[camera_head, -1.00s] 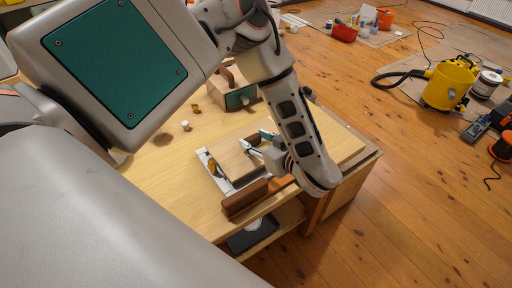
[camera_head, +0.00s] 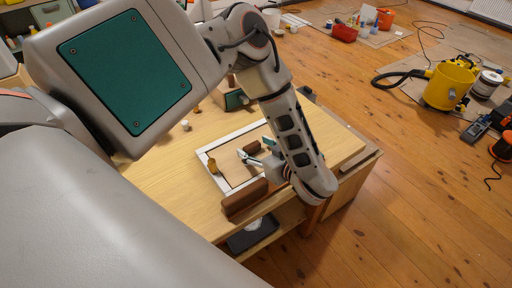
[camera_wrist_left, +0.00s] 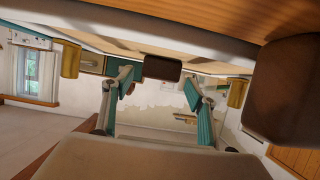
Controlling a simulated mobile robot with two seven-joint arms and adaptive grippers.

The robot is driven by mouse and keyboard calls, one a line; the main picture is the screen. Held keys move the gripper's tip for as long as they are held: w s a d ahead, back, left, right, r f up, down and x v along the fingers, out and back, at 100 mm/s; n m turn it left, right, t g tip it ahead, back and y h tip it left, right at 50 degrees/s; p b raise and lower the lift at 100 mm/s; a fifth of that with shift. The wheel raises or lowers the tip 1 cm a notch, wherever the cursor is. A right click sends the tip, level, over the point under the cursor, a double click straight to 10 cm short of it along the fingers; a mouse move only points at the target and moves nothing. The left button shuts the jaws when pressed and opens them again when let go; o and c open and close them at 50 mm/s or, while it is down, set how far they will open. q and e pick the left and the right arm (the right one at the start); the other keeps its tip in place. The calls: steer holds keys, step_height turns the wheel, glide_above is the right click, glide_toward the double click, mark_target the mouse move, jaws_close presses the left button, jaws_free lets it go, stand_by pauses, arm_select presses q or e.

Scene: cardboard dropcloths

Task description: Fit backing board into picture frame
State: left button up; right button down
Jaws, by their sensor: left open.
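The white picture frame (camera_head: 207,154) lies flat on the table. The tan backing board (camera_head: 232,169) lies within its border, which shows at the left and far sides; the arm hides part of the right side, so I cannot tell whether it is fully seated. My left gripper (camera_head: 256,149) is open above the right part of the board, its teal-tipped fingers apart and holding nothing. The open fingers also show in the left wrist view (camera_wrist_left: 160,88). A brass-coloured piece (camera_head: 212,165) sits at the frame's left side. My right gripper is not in view.
A small white knob (camera_head: 186,125) and a green-fronted wooden box (camera_head: 235,99) stand farther back. Bare table lies left of the frame.

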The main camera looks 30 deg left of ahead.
arm_select(q)
steer(key=shift+r, duration=0.1)
steer(key=shift+d+r, duration=0.15)
steer(key=v, duration=1.1)
steer(key=shift+s+d+r+b, duration=0.15)
steer(key=shift+s+d+b, duration=0.15)
steer(key=shift+b, duration=0.1)
